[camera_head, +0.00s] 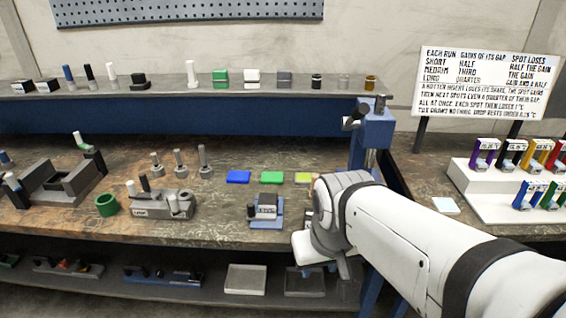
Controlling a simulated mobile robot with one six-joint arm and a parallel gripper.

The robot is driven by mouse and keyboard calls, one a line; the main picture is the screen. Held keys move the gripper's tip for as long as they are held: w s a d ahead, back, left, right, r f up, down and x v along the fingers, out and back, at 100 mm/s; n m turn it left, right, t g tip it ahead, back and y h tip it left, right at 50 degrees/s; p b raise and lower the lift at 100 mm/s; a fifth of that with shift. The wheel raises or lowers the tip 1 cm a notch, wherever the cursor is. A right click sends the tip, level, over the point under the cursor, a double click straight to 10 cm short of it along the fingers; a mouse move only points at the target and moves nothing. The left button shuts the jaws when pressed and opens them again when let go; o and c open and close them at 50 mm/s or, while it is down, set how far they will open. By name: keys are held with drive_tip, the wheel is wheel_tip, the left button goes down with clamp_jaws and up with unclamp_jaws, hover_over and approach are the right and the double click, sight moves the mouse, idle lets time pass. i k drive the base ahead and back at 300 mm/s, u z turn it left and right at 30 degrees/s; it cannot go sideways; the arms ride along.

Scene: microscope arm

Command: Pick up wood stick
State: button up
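I cannot make out a wood stick for certain in the head view. My white arm reaches in from the lower right. Its wrist hides part of the bench front and what lies behind it. My gripper (342,270) shows only as a small dark part below the wrist, at the front edge of the workbench (225,215). Its fingers are too hidden to tell whether they are open or shut, or whether they hold anything.
Blue (238,177), green (271,178) and yellow (303,178) blocks lie mid-bench. A blue-based device (266,211) stands left of my wrist. A grey fixture (162,204) and green ring (107,205) are farther left. A blue post (376,130) rises behind my arm.

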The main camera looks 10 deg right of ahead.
sight(315, 176)
drive_tip(key=z, duration=0.05)
drive_tip(key=i, duration=1)
drive_tip(key=u, duration=0.1)
